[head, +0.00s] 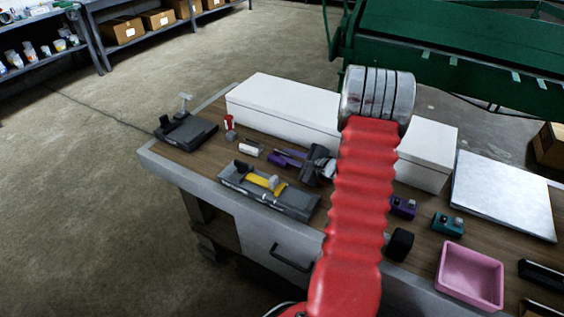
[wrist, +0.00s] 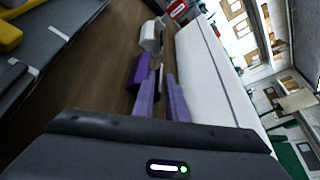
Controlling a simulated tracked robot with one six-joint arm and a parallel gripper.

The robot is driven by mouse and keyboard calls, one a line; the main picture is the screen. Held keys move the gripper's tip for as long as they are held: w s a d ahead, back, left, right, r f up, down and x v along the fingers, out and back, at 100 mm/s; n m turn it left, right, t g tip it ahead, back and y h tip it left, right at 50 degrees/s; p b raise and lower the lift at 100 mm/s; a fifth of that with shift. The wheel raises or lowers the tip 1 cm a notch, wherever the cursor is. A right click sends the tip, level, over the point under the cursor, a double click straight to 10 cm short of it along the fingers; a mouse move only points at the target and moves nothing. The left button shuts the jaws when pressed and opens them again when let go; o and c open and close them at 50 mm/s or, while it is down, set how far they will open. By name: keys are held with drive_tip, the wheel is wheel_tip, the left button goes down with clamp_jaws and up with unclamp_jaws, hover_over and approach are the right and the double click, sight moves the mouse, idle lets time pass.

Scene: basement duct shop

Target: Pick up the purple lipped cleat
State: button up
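A dark purple piece, which looks like the lipped cleat, lies on the workbench (head: 210,160) just off my fingertips (head: 288,156) in the head view. In the wrist view the purple cleat (wrist: 139,72) shows beyond and left of my two lavender fingers (wrist: 161,82). The left finger partly overlaps it; I cannot tell whether they touch. My gripper is open, with an empty gap between the fingers. A second purple block (head: 403,207) with dark parts on it stands right of my red arm in the head view.
A grey tray with a yellow tool (head: 262,181) lies nearest the gripper. A dark clamp-like device (head: 184,131), teal block (head: 447,225) and pink bin (head: 470,277) are farther off.

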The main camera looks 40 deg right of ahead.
drive_tip(key=shift+c, duration=0.7)
clamp_jaws()
wheel_tip(320, 180, up, 10)
idle(0.6)
